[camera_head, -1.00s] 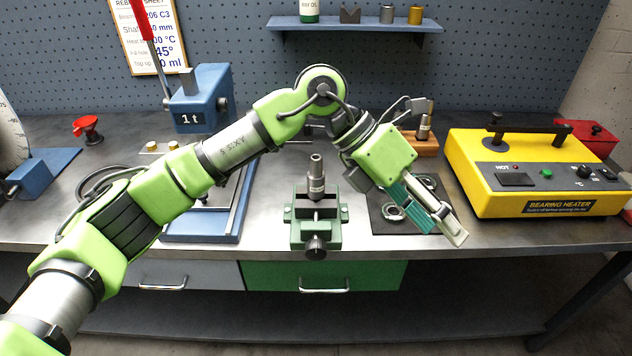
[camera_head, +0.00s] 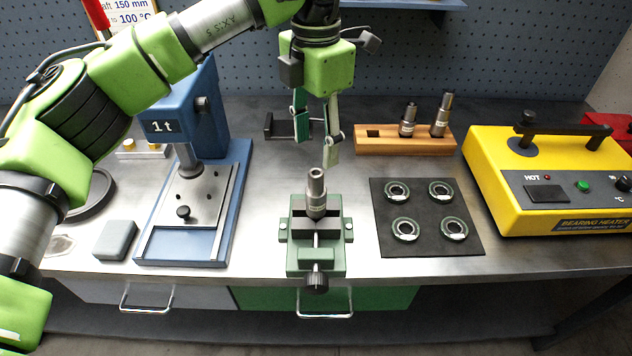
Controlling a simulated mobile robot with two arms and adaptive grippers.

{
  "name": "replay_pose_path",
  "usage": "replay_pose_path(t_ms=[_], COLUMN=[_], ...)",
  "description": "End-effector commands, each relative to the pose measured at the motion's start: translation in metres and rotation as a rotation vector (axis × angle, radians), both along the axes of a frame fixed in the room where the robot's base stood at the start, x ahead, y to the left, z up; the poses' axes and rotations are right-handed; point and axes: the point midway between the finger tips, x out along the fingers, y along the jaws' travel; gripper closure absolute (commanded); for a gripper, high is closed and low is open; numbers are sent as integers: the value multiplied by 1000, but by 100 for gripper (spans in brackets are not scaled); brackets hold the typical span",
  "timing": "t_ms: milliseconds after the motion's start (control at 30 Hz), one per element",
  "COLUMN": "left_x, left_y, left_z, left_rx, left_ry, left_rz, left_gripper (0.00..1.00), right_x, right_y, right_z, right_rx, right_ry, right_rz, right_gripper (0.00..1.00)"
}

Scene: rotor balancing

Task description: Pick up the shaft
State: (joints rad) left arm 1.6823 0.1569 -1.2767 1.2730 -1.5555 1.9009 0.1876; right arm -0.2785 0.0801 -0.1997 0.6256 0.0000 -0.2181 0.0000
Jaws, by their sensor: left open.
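A grey metal stepped shaft (camera_head: 316,194) stands upright in the green vise (camera_head: 301,258) at the middle of the bench. Two more stepped metal shafts stand in a wooden rack (camera_head: 382,143) at the back: a shorter shaft (camera_head: 408,119) and a taller shaft (camera_head: 442,115). My left gripper (camera_head: 316,142) points downward behind and above the shaft in the vise. Its two fingers are apart, with nothing between them, and it appears not to touch the shaft. My right gripper is out of view.
A black mat (camera_head: 424,248) with several bearing rings lies right of the vise. The yellow bearing heater (camera_head: 535,205) stands at the far right. The blue press (camera_head: 185,125) and a small grey block (camera_head: 116,240) are at left. Bare bench separates vise and mat.

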Motion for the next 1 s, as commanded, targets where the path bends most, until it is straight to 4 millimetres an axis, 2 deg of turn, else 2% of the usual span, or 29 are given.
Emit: replay_pose_path(t_ms=[133, 400, 567, 667, 800, 1000], left_x=[-1, -1, -1, -1, 0, 1], left_y=[0, 0, 0, 0, 0, 0], left_z=[-24, -72, -83, -91, -112, -133], left_rx=[1, 0, 0, 0, 1, -1], left_ry=[5, 4, 1, 4, 6, 2], left_rz=[-1, 0, -1, -1, -1, -1], left_gripper=[52, 52, 52, 52, 52, 52], right_x=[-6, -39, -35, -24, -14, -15], right_y=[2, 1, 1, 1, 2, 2], right_z=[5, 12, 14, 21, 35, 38], right_rx=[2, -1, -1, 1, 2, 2], right_ry=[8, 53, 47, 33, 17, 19], right_rz=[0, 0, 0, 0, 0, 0], right_gripper=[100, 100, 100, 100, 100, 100])
